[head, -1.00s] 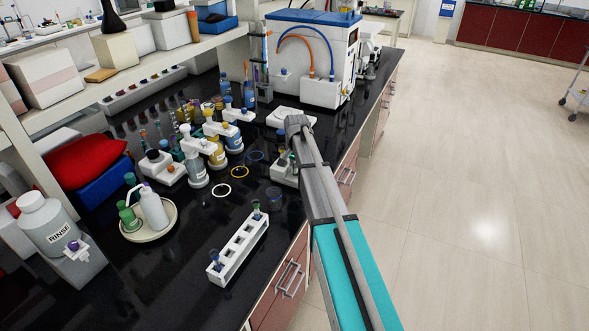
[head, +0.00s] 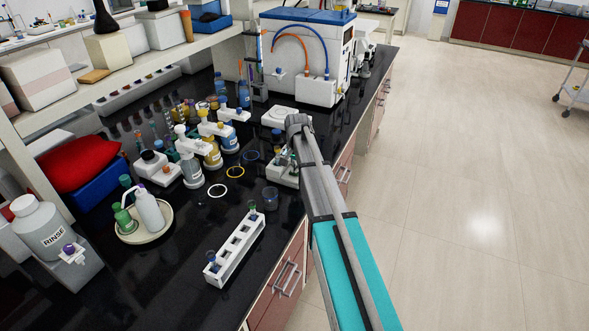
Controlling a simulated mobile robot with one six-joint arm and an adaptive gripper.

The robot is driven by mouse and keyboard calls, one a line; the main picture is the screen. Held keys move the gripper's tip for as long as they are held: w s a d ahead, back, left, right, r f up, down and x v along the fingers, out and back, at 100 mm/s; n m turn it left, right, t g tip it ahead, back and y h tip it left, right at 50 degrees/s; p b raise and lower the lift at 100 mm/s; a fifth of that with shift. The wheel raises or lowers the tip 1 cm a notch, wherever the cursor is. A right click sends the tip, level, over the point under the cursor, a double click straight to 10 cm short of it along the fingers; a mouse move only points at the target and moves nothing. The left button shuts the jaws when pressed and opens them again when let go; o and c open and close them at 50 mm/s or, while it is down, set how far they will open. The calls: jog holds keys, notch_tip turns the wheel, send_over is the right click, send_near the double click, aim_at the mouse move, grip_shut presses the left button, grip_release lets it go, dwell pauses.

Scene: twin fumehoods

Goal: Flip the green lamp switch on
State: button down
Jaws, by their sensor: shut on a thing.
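No green lamp switch can be made out in the head view. My arm reaches from the bottom right over the bench's front edge. My gripper (head: 285,157) is small and partly hidden beneath the end of the arm. It is low over a white holder (head: 277,176) near that edge. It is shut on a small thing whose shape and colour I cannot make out. Whether that thing touches the holder is also unclear.
A white rack (head: 236,248) with small vials stands at the front of the black bench (head: 165,275). Several bottles in white holders, a round tray (head: 166,226) and a RINSE bottle (head: 42,229) stand to the left. A blue-topped machine (head: 306,52) stands behind.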

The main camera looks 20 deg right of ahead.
aim_at(288, 173)
jog(key=shift+w+a+r+p, duration=0.1)
jog(key=shift+a+r+p, duration=0.05)
jog(key=shift+r+p, duration=0.6)
jog(key=shift+w+a+r+p, duration=0.1)
jog(key=shift+a+r+p, duration=0.05)
jog(key=shift+r+p, duration=0.6)
jog(key=shift+w+a+r+p, duration=0.1)
jog(key=shift+a+r+p, duration=0.05)
jog(key=shift+r+p, duration=0.6)
notch_tip(288, 173, up, 9)
jog(key=w+a+p, duration=0.1)
jog(key=p, duration=0.8)
jog(key=shift+a, duration=0.2)
jog(key=shift+r, duration=0.1)
jog(key=s+a+f+n+b, duration=0.2)
jog(key=s+n, duration=0.1)
jog(key=s, duration=0.6)
jog(key=s+a+f+n+b, duration=0.2)
jog(key=s+a+f+b, duration=0.1)
jog(key=s, duration=0.7)
jog(key=s+a+f+n+b, duration=0.2)
jog(key=s+a+n, duration=0.1)
jog(key=s, duration=0.7)
jog(key=shift+s+f+n, duration=0.15)
jog(key=shift+f+n, duration=0.05)
jog(key=shift+n, duration=0.1)
